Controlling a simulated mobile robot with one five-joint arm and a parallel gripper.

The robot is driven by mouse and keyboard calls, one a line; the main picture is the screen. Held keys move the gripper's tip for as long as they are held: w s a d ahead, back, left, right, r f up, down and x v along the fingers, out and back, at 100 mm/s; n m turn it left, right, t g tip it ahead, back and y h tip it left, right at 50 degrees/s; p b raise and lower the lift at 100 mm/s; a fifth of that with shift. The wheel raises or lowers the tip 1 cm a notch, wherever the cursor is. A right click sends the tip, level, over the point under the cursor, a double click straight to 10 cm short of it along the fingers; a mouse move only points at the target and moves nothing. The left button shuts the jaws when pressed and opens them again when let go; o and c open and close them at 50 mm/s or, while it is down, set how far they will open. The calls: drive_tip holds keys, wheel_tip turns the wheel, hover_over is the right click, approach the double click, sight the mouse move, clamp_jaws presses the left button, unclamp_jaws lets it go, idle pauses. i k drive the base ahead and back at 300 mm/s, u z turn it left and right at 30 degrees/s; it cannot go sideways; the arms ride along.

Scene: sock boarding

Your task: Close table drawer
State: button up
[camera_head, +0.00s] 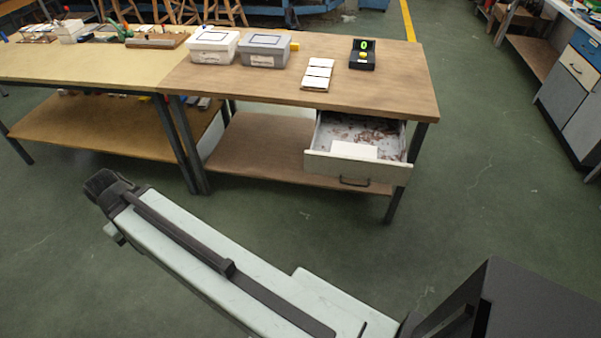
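The table drawer (357,170) is pulled open under the right end of the wooden table (400,88). Its white front has a dark handle (354,182) facing me. Inside are a white block or card (354,149) and reddish-brown scraps or stains; I cannot tell which. My arm reaches from the lower right to the left across the front of the picture. Its dark end, my gripper (100,184), is left of the drawer, in front of the table and apart from both. Its fingers are not clear enough to tell open from shut.
A second table (85,65) adjoins at left. Cabinets (570,88) stand far right. Green floor before the drawer is clear.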

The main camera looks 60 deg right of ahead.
sight(391, 167)
drive_tip(key=z, duration=1.95)
drive_tip(key=k, duration=0.45)
drive_tip(key=z, duration=0.4)
drive_tip(key=i, duration=0.5)
drive_tip(key=u, duration=0.25)
drive_tip(key=k, duration=0.45)
drive_tip(key=u, duration=1.15)
